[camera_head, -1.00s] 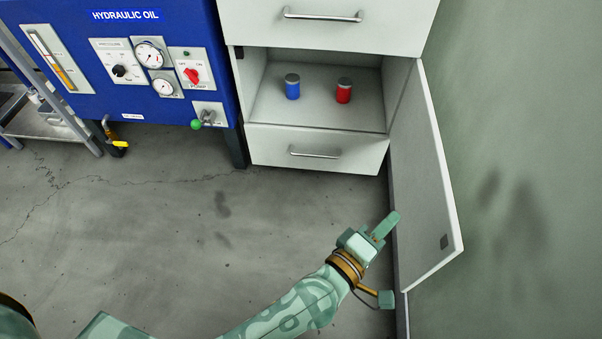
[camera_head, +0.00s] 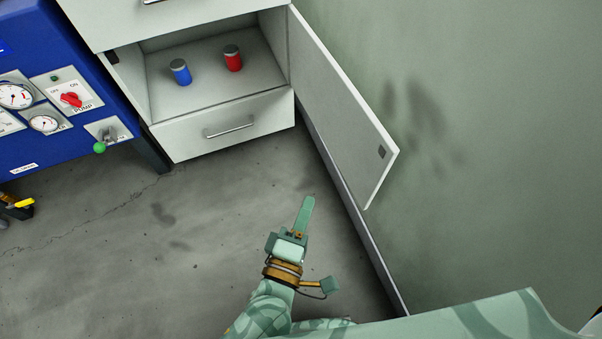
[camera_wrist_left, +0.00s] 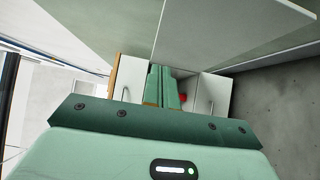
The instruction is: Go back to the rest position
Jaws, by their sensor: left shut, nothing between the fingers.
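My left gripper (camera_head: 305,215) is shut and empty, over the bare floor in front of the cabinet and to the left of its open door in the head view. Its closed fingers also show in the left wrist view (camera_wrist_left: 162,88). The grey cabinet (camera_head: 160,138) has an open compartment, and its door (camera_head: 335,105) stands swung out to the right. A blue can (camera_head: 181,73) and a red can (camera_head: 233,60) stand upright inside, apart from the gripper. A bit of the red can (camera_wrist_left: 183,98) shows beside the fingers in the left wrist view. My right gripper is not in view.
A blue hydraulic unit (camera_head: 60,140) with gauges and a red switch (camera_head: 71,99) stands left of the cabinet. A green wall (camera_head: 480,160) closes the right side.

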